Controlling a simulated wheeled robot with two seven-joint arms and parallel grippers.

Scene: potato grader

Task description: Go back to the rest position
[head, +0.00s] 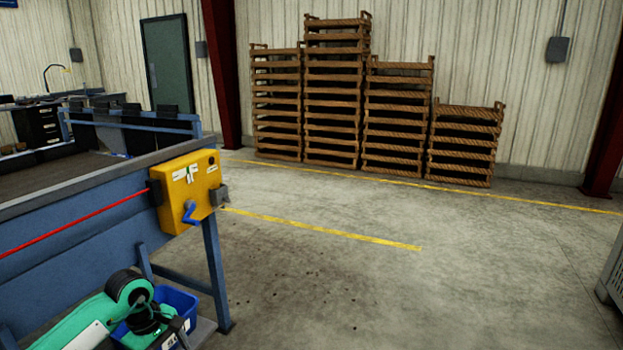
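My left arm, teal with black joints (130,289), comes in at the lower left, in front of the blue-framed grader (95,255). Its wrist end with a small white label is at the bottom edge, overlapping a blue bin (178,301) in the picture. I cannot tell whether it touches the bin. The fingers of my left gripper do not show. My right arm and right gripper are out of view.
A yellow control box (186,187) with a blue handle sticks out at the grader's end. A red cord (75,229) runs along its side. Stacked wooden crates (333,105) stand at the back wall. A grey container (612,265) is at the right edge. The middle floor is clear.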

